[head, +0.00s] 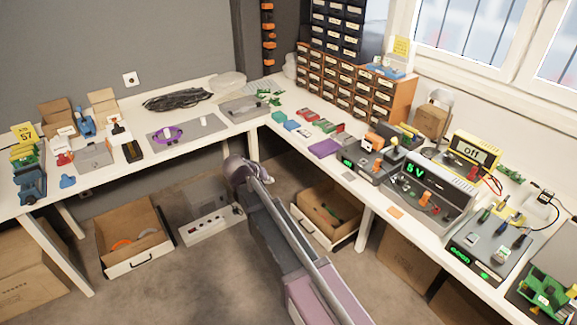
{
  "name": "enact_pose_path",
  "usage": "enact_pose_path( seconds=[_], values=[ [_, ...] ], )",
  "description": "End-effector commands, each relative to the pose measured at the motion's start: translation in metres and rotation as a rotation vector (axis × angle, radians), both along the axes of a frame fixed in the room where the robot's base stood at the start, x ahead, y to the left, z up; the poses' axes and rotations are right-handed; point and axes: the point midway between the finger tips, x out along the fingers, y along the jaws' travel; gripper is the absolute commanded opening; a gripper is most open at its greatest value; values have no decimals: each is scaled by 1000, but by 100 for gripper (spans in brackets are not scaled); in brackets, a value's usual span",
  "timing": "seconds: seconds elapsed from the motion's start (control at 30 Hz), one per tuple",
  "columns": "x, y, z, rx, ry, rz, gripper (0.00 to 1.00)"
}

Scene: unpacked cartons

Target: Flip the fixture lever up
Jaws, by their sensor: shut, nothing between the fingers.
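I cannot make out the fixture lever for certain in the head view. A grey box (468,245) on the right bench has a green display reading "open", with dark-handled and yellow parts on and behind it. A green clamp-like device (546,292) sits on a dark base at the lower right corner, partly cut off by the frame. Which of them carries the lever, and whether it is up or down, I cannot tell. My arm reaches up from the bottom middle to a rounded purple joint in front of the bench corner. My gripper does not show.
A grey unit (446,207) showing "5V" and a yellow meter (473,151) reading "off" crowd the right bench. An orange drawer cabinet (345,86) stands in the corner. The left bench holds a grey mat (197,126).

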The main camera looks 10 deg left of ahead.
Motion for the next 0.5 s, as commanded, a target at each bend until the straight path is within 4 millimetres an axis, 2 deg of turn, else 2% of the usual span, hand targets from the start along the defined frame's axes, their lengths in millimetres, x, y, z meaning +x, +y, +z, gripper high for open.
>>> enact_pose_path(
  seconds=[0.27, 0.5],
  values=[
    [-6, -100, -15, 31, 127, -98, 0],
    [-26, -192, -29, 86, 261, -183, 0]
  ],
)
